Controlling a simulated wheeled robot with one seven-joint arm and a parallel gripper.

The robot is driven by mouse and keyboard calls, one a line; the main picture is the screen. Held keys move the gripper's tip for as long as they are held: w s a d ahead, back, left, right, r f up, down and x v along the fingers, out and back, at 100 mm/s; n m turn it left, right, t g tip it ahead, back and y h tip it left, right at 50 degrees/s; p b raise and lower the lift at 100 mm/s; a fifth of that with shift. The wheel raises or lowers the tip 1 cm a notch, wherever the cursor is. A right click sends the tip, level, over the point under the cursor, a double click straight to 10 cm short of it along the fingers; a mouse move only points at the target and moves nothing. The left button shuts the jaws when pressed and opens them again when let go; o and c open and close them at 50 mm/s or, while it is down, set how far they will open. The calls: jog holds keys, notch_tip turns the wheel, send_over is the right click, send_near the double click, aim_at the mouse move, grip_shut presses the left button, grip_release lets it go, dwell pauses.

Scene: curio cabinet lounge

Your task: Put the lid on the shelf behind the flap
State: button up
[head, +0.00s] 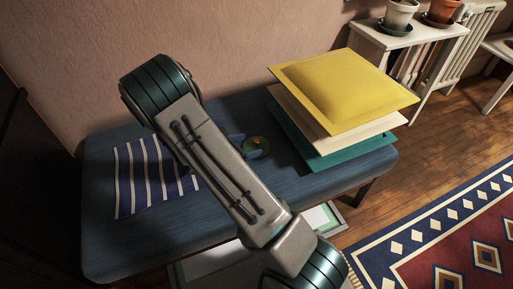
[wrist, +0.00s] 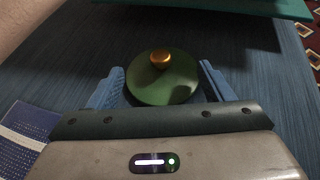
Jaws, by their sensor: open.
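A round green lid (wrist: 162,84) with a gold knob lies on the blue cushioned bench (head: 240,112). It also shows in the head view (head: 257,147), partly hidden by my arm. My gripper (wrist: 163,82) is open, with one blue finger on each side of the lid and small gaps between fingers and lid. In the head view a finger of my gripper (head: 237,138) shows beside the lid.
Stacked yellow (head: 345,88), cream and teal cushions stand right of the lid. A striped blue cloth (head: 140,178) lies at left. A patterned rug (head: 450,235) covers the floor at right.

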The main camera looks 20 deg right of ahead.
aim_at(254, 144)
jog(key=b+x, duration=0.2)
jog(key=x, duration=0.2)
jog(key=shift+s+f, duration=0.15)
jog(key=shift+w+d+f, duration=0.1)
jog(key=shift+w+d, duration=0.1)
jog(key=shift+d, duration=0.2)
jog(key=shift+a, duration=0.1)
grip_shut()
